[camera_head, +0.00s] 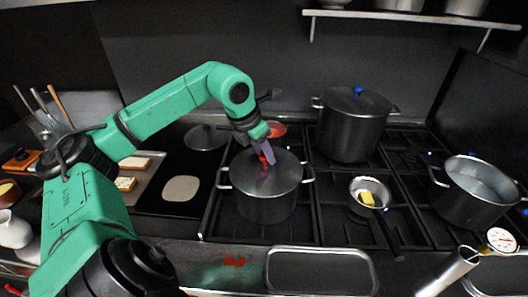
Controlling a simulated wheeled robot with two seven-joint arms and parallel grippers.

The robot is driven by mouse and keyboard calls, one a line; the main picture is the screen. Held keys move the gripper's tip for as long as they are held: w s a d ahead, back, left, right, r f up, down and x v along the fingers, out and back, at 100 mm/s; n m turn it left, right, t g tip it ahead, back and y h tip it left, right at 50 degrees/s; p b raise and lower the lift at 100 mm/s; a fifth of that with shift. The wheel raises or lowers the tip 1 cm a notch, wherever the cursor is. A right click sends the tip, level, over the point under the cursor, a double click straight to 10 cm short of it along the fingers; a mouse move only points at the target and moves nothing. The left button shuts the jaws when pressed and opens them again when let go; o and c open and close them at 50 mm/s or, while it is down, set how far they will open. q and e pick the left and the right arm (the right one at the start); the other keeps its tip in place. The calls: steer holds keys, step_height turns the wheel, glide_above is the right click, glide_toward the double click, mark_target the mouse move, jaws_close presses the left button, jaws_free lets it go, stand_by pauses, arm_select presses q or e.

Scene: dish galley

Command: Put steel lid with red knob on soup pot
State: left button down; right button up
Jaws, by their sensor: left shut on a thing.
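My left gripper (266,155) points down and is shut on the red knob of the steel lid (285,171). The lid lies level over the mouth of a steel pot with two side handles (266,206), which I take to be the soup pot, on the front left of the stove. The lid looks seated on the rim, but I cannot tell whether a small gap is left. The fingers hide most of the knob. My right gripper is not in view.
A tall pot with a blue-knobbed lid (352,132) stands behind right. A small pan (356,184) holds a yellow block. An open pot (468,201) stands at far right. Another lid (205,138) lies at back left. An empty tray (320,287) is in front.

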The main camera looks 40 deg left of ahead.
arm_select(q)
steer(key=shift+c, duration=2)
jaws_free()
steer(key=shift+o, duration=0.3)
steer(key=o, duration=0.3)
steer(key=shift+o, duration=0.2)
steer(key=shift+r+p, duration=3.6)
steer(key=shift+f, duration=0.1)
